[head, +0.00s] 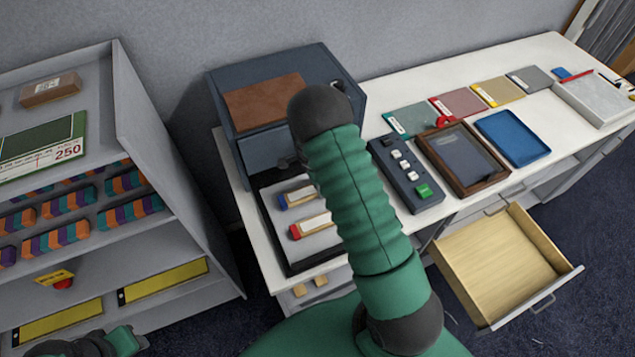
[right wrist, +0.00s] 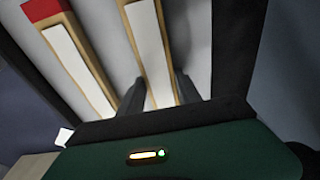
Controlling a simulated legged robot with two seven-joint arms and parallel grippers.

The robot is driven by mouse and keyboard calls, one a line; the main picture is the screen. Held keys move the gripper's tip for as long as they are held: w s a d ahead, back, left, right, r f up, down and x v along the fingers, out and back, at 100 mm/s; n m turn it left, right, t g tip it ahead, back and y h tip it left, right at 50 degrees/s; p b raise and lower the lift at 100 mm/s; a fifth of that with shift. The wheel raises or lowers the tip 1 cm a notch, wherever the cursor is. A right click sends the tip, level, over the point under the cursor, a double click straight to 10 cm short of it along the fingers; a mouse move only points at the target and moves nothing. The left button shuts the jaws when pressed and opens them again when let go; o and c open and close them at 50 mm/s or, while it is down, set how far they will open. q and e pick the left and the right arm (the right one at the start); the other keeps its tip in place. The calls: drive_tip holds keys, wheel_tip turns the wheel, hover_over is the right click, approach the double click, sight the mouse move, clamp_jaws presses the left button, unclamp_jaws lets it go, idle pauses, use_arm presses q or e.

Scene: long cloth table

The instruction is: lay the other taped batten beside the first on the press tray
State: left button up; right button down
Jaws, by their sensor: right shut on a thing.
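The press tray (head: 277,238) is a black-rimmed tray with a pale grey floor, in front of the dark blue press. Two wooden battens with white strips lie on it side by side. One has a blue taped end (head: 284,202), the other a red taped end (head: 296,232). In the right wrist view the red-ended batten (right wrist: 70,55) is at left, apart from my fingers. My right gripper (right wrist: 158,92) is shut on the other batten (right wrist: 146,45), whose taped end is out of that view. In the head view my right arm hides this gripper.
The dark blue press (head: 325,70) has a brown top panel. Right of my arm are a button box (head: 405,175), a brown-framed tray (head: 463,157) and a blue tray (head: 513,135). An open wooden drawer (head: 505,265) juts out in front. Shelving (head: 160,150) stands at left.

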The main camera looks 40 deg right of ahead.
drive_tip(key=shift+w+d+f, duration=0.1)
drive_tip(key=shift+w+f, duration=0.15)
drive_tip(key=shift+w, duration=0.05)
drive_tip(key=c, duration=0.8)
unclamp_jaws()
drive_tip(key=shift+c, duration=0.2)
drive_tip(key=shift+s+r, duration=0.1)
drive_tip(key=shift+s, duration=0.05)
